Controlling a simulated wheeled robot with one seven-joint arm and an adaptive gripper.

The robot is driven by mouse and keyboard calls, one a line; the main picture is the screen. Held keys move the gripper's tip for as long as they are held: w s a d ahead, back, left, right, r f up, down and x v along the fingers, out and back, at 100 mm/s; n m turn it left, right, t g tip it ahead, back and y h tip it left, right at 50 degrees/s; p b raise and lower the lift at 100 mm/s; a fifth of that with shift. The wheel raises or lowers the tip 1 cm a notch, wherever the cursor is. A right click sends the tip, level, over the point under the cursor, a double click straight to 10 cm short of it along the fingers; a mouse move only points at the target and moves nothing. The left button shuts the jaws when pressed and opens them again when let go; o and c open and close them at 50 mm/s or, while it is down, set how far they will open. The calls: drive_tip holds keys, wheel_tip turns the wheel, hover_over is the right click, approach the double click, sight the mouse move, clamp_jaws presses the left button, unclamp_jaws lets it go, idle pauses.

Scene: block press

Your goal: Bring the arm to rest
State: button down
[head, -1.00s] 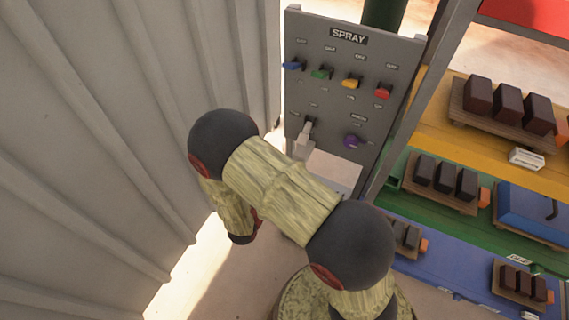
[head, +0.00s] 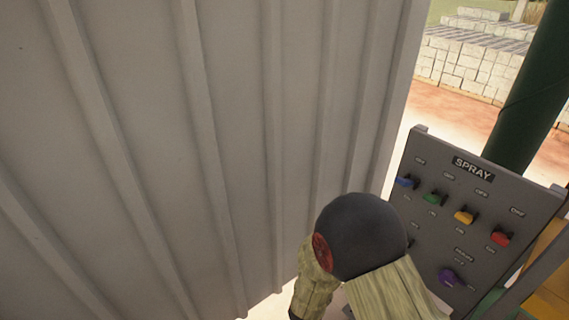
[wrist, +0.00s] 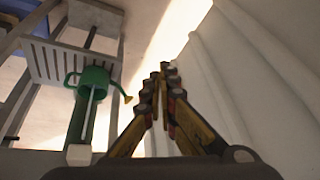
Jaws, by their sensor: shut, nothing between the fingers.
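My gripper (wrist: 163,75) shows in the wrist view with its yellow and black fingers brought together at the tips. Nothing is between them. It points along the pale ground close to a ribbed wall (wrist: 262,70) on the right. In the head view only part of my arm shows at the bottom, with a dark round joint and pale green links. The gripper itself is out of sight there.
A grey SPRAY panel (head: 440,220) with blue, green, yellow, red and purple knobs stands right of my arm. The ribbed wall (head: 230,130) fills the left. Pale block stacks (head: 470,60) lie behind. A green watering can (wrist: 92,80) is at left in the wrist view.

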drive_tip(key=s+a+r+n+g+y, duration=0.2)
drive_tip(key=s+r, duration=0.2)
drive_tip(key=r, duration=0.3)
drive_tip(key=s+a+r+n+g+y, duration=0.15)
drive_tip(key=s+r, duration=0.25)
drive_tip(key=r, duration=0.4)
drive_tip(key=s+d+r+t+h+b, duration=0.1)
drive_tip(key=s+d+r+t, duration=0.1)
drive_tip(key=s+d+r, duration=0.2)
drive_tip(key=s+d+r+n+t+h+b, duration=0.1)
drive_tip(key=s+d+r, duration=0.4)
drive_tip(key=d+r, duration=0.6)
wheel_tip(320, 180, up, 8)
drive_tip(key=shift+d+r+t+b, duration=0.15)
drive_tip(key=shift+r+t+b, duration=0.1)
drive_tip(key=shift+t+b, duration=0.35)
